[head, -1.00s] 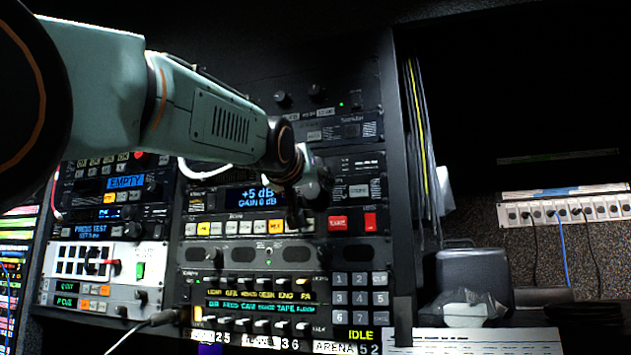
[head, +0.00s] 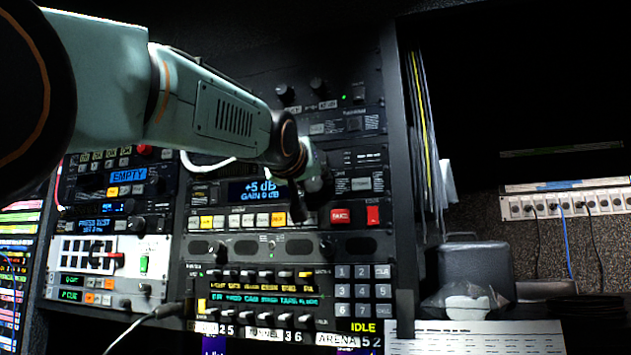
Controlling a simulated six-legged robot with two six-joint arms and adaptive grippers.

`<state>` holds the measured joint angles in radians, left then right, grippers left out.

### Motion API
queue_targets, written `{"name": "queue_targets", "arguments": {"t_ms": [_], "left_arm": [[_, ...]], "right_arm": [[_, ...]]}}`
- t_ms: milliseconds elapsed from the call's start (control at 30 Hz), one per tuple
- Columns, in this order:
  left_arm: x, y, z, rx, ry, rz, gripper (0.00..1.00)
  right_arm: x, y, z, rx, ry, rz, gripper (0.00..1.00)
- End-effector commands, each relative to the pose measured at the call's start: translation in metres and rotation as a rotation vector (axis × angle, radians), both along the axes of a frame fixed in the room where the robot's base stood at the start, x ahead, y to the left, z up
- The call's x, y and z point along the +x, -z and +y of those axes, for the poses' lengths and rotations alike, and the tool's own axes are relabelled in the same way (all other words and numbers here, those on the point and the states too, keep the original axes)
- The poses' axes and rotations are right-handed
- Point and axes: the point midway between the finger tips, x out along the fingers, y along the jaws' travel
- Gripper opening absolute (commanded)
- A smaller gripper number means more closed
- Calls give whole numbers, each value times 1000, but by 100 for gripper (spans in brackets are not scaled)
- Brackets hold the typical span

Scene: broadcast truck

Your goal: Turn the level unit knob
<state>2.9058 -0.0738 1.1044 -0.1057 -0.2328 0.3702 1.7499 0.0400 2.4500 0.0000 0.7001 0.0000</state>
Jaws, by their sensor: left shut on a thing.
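The level unit (head: 232,220) is a rack panel whose blue display (head: 257,190) reads "+5 dB, GAIN 0 dB". A row of yellow, white and orange keys runs below the display. My left gripper (head: 308,203) is at the right of this display, its dark fingers against the panel face. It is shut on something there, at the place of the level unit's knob. The knob itself is hidden behind the fingers. Right of the gripper are a red key (head: 340,216) and a red switch (head: 373,215). My right gripper is not in view.
Below is an intercom panel (head: 262,285) with several small knobs and a keypad (head: 362,290). A cable (head: 150,318) with a plug sticks out at lower left. A grey case (head: 475,275) and a paper sheet (head: 470,338) lie right of the rack.

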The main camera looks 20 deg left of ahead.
Motion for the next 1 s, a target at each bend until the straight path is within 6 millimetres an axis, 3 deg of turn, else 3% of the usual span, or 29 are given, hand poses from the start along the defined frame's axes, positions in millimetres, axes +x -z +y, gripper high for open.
{"name": "queue_targets", "arguments": {"t_ms": [267, 1000], "left_arm": [[1, 1, 0, -45, 0, 2, 8], [1, 0, 1, -476, 1, 17, 8]], "right_arm": [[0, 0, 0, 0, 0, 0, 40], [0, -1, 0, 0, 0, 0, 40]]}}
